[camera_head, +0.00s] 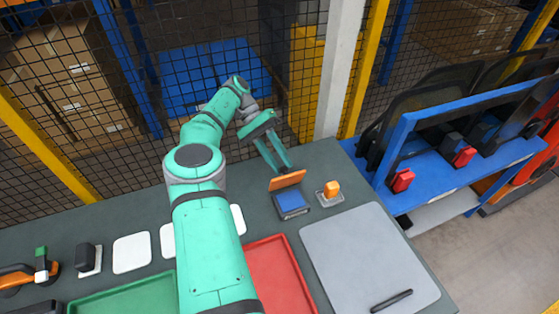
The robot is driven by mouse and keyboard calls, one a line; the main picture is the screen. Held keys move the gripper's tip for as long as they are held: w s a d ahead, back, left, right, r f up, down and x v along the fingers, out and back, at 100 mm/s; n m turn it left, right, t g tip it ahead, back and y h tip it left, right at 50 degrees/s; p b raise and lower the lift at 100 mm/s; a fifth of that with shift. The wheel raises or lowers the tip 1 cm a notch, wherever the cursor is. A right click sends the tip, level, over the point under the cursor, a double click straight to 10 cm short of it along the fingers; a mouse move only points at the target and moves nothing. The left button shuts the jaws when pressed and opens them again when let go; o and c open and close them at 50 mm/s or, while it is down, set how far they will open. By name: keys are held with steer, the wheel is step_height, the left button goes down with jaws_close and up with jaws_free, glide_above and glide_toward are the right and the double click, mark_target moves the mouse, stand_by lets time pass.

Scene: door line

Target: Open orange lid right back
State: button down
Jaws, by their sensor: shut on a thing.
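The orange lid (287,181) stands tilted up at the back edge of a small dark box with a blue top face or inside (291,204). The box sits on the dark table near its back edge. My gripper (283,169) reaches down from behind, with its fingertips at the lid's upper edge. It is shut on the lid. The exact contact of the fingertips is small and partly hidden behind the lid.
An orange block on a small grey base (331,192) stands close to the box's right. A red tray (277,272), a green tray (125,300) and a grey board (368,258) lie in front. A mesh fence (60,150) runs close behind the table.

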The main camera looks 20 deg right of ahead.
steer(key=c, duration=1.4)
jaws_free()
steer(key=shift+d+f, duration=0.1)
steer(key=shift+c, duration=0.2)
steer(key=shift+r, duration=0.35)
steer(key=s+a+r, duration=0.4)
steer(key=s+r, duration=0.8)
steer(key=s, duration=0.1)
steer(key=shift+s+r, duration=0.15)
steer(key=shift+s, duration=0.15)
